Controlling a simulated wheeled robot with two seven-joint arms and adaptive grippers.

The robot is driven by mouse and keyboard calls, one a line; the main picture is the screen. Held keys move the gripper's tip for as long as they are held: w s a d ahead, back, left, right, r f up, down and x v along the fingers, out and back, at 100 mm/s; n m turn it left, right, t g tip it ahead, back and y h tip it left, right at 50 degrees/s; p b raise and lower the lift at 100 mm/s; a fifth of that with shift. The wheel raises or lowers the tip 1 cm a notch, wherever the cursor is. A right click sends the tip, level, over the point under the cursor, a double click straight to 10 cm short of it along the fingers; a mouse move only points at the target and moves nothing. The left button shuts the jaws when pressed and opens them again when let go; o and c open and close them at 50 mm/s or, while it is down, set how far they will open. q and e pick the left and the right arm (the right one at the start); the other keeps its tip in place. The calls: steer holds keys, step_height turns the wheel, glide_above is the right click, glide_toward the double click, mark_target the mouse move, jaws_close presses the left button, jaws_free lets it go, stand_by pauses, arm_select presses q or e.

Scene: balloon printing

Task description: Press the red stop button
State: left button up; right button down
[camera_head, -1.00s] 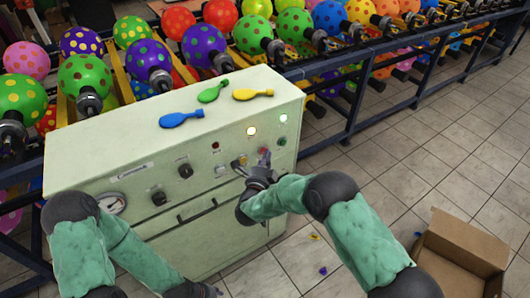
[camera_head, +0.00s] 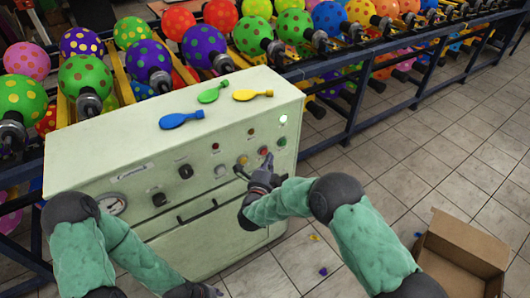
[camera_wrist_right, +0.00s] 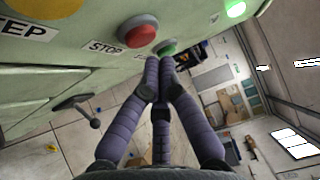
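The red stop button (camera_head: 263,151) is on the front panel of the pale green machine (camera_head: 130,190). In the right wrist view the red button (camera_wrist_right: 138,30) stands out as a dome beside a "STOP" label (camera_wrist_right: 106,47). My right gripper (camera_head: 268,160) is at the panel just below the red button. In the wrist view its purple-grey fingers (camera_wrist_right: 161,64) come together at the tips, shut with nothing visible between them. The tips appear close to the green button (camera_wrist_right: 166,47), right of the red one; contact cannot be told. My left gripper (camera_head: 206,291) shows only partly at the bottom edge.
A green lamp (camera_head: 283,119) is lit; the amber lamp (camera_head: 251,131) looks dark. A yellow button (camera_head: 243,160) sits left of the red one. Three flat balloons (camera_head: 213,93) lie on top. A handle (camera_head: 195,212) juts out below. An open cardboard box (camera_head: 460,255) stands on the floor.

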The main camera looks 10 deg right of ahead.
steer(key=s+d, duration=0.2)
steer(key=s, duration=0.3)
steer(key=shift+s+p, duration=0.35)
stand_by(0.3)
stand_by(0.5)
